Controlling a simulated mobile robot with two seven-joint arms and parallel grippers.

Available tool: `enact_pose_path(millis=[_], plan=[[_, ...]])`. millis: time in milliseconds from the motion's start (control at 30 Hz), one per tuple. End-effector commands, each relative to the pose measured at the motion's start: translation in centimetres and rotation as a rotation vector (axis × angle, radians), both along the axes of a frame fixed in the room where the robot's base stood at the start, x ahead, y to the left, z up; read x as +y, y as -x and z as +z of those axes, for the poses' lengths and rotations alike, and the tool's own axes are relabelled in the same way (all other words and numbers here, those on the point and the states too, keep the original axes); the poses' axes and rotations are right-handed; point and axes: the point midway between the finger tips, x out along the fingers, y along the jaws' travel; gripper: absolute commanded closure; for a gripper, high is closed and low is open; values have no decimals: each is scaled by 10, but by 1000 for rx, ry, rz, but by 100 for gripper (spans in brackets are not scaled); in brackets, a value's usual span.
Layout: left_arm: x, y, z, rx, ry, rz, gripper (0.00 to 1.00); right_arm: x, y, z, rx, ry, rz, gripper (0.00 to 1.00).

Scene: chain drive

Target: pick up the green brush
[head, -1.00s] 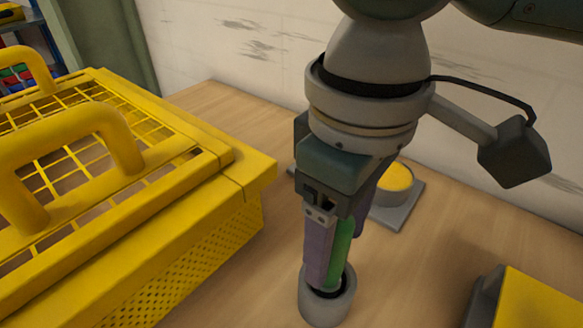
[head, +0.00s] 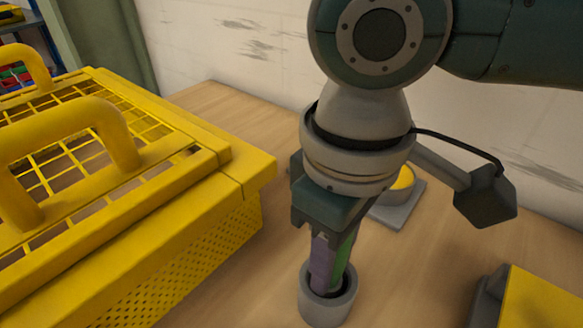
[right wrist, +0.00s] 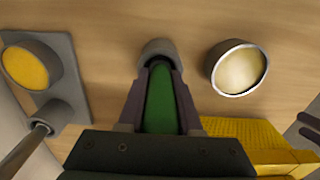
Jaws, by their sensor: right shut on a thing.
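The green brush (right wrist: 160,103) stands in a grey round holder (head: 328,304) on the wooden table. In the head view only a strip of the green brush (head: 344,258) shows beside a finger; its lower end is hidden inside the holder. My right gripper (head: 332,270) points down over the holder, its fingers around the brush and their tips at the holder's rim. In the right wrist view the two fingers of my right gripper (right wrist: 162,95) lie on either side of the green handle, shut on it. My left gripper is not in view.
A large yellow basket (head: 215,235) with a gridded lid and handles stands at left. Behind my gripper is a grey base with a yellow disc (head: 402,182). A yellow block (head: 540,300) is at lower right. A round cream-topped container (right wrist: 239,70) shows in the wrist view.

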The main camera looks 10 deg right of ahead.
Motion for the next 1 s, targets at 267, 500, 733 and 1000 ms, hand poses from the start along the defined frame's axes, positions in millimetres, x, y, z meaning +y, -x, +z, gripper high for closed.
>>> enact_pose_path(millis=[267, 500, 733, 1000], plan=[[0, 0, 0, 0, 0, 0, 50, 0, 0, 0, 0, 0, 0, 100], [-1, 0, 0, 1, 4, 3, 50, 0, 0, 1, -1, -1, 0, 100], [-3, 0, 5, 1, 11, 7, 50, 0, -1, 14, -2, -1, -1, 100], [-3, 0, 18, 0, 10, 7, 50, 1, -1, 65, -5, -3, 1, 100]])
